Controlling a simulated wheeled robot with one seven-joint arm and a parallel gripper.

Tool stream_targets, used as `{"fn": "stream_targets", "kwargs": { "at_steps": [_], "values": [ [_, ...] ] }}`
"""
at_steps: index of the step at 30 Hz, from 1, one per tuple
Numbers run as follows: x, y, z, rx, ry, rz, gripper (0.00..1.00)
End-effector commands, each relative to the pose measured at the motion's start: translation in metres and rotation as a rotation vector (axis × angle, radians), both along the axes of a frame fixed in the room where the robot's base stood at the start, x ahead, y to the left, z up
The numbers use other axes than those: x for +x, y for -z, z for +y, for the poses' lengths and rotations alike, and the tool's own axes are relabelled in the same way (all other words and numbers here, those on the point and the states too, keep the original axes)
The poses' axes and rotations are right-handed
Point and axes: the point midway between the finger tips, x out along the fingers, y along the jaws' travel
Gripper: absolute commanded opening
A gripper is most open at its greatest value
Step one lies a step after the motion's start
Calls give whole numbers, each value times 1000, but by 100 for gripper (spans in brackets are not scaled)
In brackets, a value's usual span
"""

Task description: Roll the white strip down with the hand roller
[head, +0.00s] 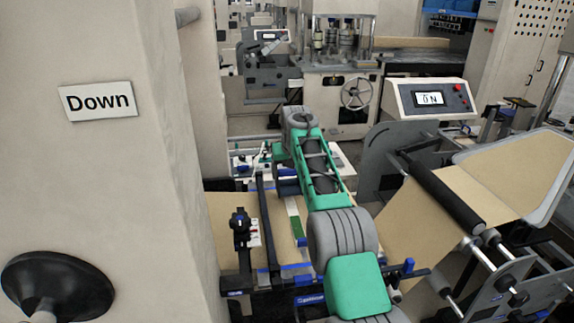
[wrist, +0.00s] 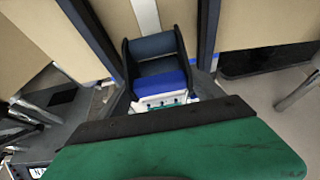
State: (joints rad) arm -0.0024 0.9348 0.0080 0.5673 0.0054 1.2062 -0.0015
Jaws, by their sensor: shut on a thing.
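The hand roller (wrist: 157,46) shows in the wrist view, with a dark blue-grey cylinder between black side plates and a blue block behind it. My gripper (wrist: 161,84) is shut on the hand roller; the green housing hides part of the hold. The white strip (wrist: 146,14) runs down from the top edge and passes out of sight behind the roller. I cannot tell whether the roller touches it. In the head view, a short piece of the white strip (head: 293,206) shows left of my arm, above a green patch. My arm hides the gripper and roller there.
Brown kraft web (head: 265,215) lies under the strip between dark rails. A black knob device (head: 240,228) stands on the left. A wall with a "Down" sign (head: 97,101) fills the left side. A console (head: 431,98) and kraft roll section (head: 425,215) stand right.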

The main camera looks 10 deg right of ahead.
Motion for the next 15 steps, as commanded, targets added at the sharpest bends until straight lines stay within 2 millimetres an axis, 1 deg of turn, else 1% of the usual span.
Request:
{"fn": "stream_targets", "kwargs": {
  "at_steps": [1,5,15],
  "values": [
    [-1,-4,0,0,0,-5,12],
    [-7,-5,-2,0,2,-4,12],
    [-46,-8,-3,0,4,-4,12]
  ]
}}
